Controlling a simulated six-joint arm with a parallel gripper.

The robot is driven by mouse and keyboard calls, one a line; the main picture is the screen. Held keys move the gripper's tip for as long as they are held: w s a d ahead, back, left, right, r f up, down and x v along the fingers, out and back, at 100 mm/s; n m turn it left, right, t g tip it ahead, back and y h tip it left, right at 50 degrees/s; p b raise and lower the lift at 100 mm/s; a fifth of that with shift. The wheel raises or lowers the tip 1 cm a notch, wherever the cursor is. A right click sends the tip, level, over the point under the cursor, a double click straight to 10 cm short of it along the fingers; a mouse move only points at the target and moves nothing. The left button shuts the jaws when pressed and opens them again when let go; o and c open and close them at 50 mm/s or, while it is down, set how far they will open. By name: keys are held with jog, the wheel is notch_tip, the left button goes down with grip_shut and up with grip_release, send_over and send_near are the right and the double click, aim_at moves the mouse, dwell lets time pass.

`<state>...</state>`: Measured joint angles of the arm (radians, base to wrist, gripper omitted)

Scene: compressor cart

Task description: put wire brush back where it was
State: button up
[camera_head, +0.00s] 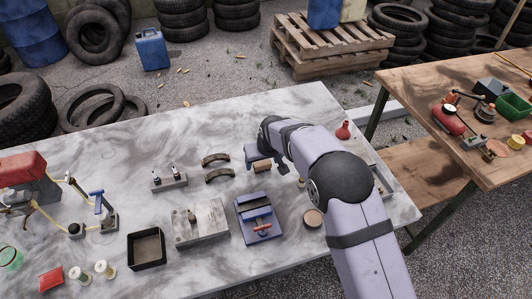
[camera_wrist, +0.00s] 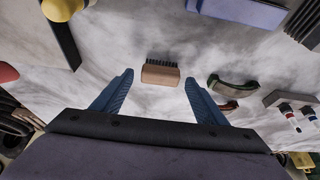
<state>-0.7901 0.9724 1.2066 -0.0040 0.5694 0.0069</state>
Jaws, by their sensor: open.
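The wire brush, a small wooden block with dark bristles, lies on the marbled tabletop in the wrist view (camera_wrist: 161,74). It also shows in the head view (camera_head: 262,166), just in front of my gripper. In the wrist view my gripper (camera_wrist: 158,82) is open, with one blue finger to each side of the brush. Both fingertips are apart from it, with clear gaps, and the jaws are empty. In the head view my gripper (camera_head: 258,153) hangs close to the brush; its fingers are hard to make out there.
Two curved brake shoes (camera_head: 217,168) lie left of the brush, beside a small rack (camera_head: 170,182). A blue vise (camera_head: 258,218) stands nearer the front. Bare tabletop surrounds the brush.

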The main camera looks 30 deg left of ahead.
jog(key=b+v, duration=0.2)
jog(key=v, duration=0.8)
jog(key=s+d+m+g+h, duration=0.1)
jog(key=s+d+m, duration=0.1)
jog(key=d, duration=1.1)
jog(key=s+d+m+h, duration=0.1)
jog(key=d+m, duration=0.2)
jog(key=d, duration=1.1)
jog(key=s+d+f+m+g+h, duration=0.1)
jog(key=s+d+f+m+g, duration=0.1)
jog(key=s+d, duration=1.3)
jog(key=shift+s+f+m, duration=0.65)
jog(key=shift+s+m, duration=0.25)
jog(key=shift+m, duration=0.1)
